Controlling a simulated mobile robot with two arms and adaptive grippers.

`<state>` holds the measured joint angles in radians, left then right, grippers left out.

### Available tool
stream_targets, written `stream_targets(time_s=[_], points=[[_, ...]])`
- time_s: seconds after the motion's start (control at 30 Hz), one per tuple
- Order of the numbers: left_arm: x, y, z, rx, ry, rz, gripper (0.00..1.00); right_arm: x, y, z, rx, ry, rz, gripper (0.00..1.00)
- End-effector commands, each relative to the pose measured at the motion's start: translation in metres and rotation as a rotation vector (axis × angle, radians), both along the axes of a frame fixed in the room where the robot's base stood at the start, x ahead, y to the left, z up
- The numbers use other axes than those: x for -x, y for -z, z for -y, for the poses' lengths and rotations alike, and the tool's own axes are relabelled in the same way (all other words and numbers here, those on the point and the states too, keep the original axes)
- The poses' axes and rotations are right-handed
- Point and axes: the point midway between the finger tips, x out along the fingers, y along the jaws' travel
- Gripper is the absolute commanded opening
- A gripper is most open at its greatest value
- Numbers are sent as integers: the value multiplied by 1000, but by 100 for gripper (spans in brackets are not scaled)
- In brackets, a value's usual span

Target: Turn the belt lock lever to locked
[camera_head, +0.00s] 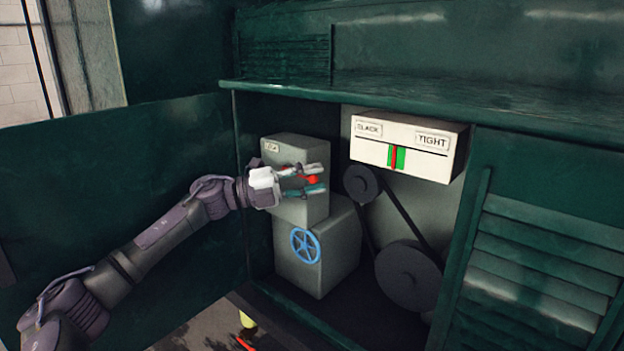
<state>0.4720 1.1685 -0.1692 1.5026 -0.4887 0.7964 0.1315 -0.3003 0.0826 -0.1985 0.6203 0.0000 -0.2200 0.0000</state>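A grey box (315,212) with a small label at its upper left stands in the open cabinet. A red knob (312,180), seemingly the end of the lock lever, shows in front of it. My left gripper (320,178) is at the box's front with its fingers apart, one above and one below the red knob. I see gaps beside the knob, and cannot tell whether a finger touches it. The lever's shaft and most of its lettering are hidden by my gripper. My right gripper is out of view.
A blue handwheel (305,245) sits on a lower grey box (340,245). A white gauge (455,152) reads SLACK to TIGHT, its red pointer by the green band. A dark belt (405,215) runs over two pulleys at right. The open green door (110,165) is behind my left arm.

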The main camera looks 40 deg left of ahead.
Motion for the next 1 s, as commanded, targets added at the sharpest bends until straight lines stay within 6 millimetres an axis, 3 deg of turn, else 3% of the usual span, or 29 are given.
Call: stream_targets(time_s=[0.17,0.6,1.0], points=[[0,-11,0,-1,0,4,37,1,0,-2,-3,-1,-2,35],[0,-89,0,-1,0,6,37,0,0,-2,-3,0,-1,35],[0,-100,0,0,0,0,37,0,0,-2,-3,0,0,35]])
